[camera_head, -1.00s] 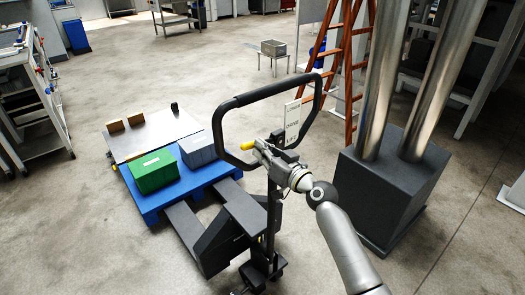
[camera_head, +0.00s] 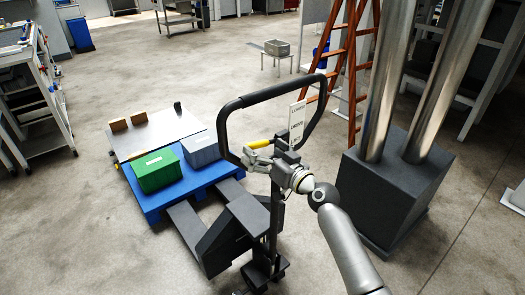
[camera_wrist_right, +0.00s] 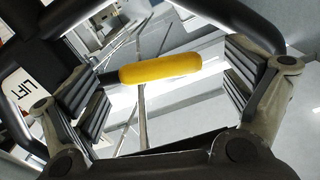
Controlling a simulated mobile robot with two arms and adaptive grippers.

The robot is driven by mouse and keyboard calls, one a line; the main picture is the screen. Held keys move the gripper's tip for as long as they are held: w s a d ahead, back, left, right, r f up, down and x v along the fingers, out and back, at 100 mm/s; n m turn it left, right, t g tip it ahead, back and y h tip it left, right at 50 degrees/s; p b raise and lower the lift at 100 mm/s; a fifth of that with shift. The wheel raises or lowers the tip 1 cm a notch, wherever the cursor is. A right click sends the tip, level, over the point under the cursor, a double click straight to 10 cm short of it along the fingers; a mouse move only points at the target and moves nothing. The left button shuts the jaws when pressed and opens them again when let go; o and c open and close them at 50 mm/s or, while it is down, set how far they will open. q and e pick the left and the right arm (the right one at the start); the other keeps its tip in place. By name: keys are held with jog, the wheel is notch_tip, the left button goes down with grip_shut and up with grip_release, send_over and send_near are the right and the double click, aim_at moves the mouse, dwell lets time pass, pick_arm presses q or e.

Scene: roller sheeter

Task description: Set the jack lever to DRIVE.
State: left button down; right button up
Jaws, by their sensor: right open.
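The jack lever has a yellow grip (camera_head: 259,144) beside the jack's black loop handle (camera_head: 224,125). In the right wrist view the yellow grip (camera_wrist_right: 160,68) lies between the two ribbed fingers, with clear space to each finger. My right gripper (camera_head: 254,158) is open at the lever and holds nothing. A white label plate (camera_head: 297,122) stands on the handle; in the wrist view a label (camera_wrist_right: 20,88) reads LIFT. The pallet jack (camera_head: 232,232) stands with its forks at the blue pallet (camera_head: 152,217). My left gripper is not in view.
A green box (camera_head: 156,171) and a grey box (camera_head: 201,149) sit on the pallet beside a flat panel. A dark block with two metal columns (camera_head: 397,190) stands to the right. An orange ladder (camera_head: 352,75) is behind.

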jog(key=shift+s+d, duration=0.1)
jog(key=shift+d, duration=0.05)
jog(key=shift+s+d+f, duration=0.1)
jog(key=shift+s+d, duration=0.05)
jog(key=v, duration=1.1)
jog(key=shift+s, duration=0.2)
